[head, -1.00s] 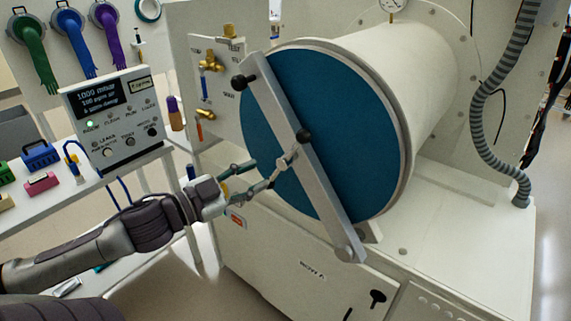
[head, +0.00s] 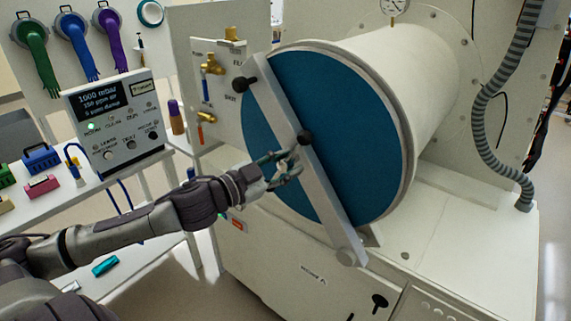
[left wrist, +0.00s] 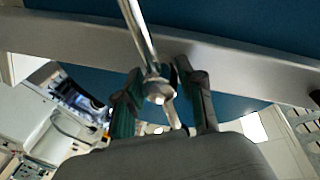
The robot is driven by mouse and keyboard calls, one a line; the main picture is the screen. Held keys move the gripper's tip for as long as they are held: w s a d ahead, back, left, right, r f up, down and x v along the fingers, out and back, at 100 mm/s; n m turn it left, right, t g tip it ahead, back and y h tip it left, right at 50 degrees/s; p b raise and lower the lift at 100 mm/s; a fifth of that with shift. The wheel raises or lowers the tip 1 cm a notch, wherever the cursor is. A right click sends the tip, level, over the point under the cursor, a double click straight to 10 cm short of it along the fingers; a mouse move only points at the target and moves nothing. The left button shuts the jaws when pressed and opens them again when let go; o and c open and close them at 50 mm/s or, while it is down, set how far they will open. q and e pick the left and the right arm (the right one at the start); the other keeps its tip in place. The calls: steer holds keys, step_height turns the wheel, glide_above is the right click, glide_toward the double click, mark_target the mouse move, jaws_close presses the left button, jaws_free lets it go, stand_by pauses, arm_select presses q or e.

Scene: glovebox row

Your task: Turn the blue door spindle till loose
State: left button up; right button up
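The round blue door (head: 360,140) is shut on the end of the white cylinder, with a grey bar (head: 325,205) slanting across it. The spindle (head: 293,157) is at the middle of the bar, with a black knob (head: 304,137) beside it. My left gripper (head: 283,168) is at the spindle. In the left wrist view its two green-and-dark fingers (left wrist: 163,95) stand apart, on either side of a shiny metal rod (left wrist: 140,35) with a rounded end. Gaps show beside the rod, so the fingers look open. Whether either finger touches it is unclear. My right gripper is out of view.
A valve panel with brass fittings (head: 210,66) stands left of the door. A control box (head: 115,118) sits on the shelf at left. A grey ribbed hose (head: 482,110) hangs at right. The white cabinet (head: 290,255) lies below the door.

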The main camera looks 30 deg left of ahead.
arm_select(q)
steer(key=shift+c, duration=0.2)
jaws_close()
stand_by(0.3)
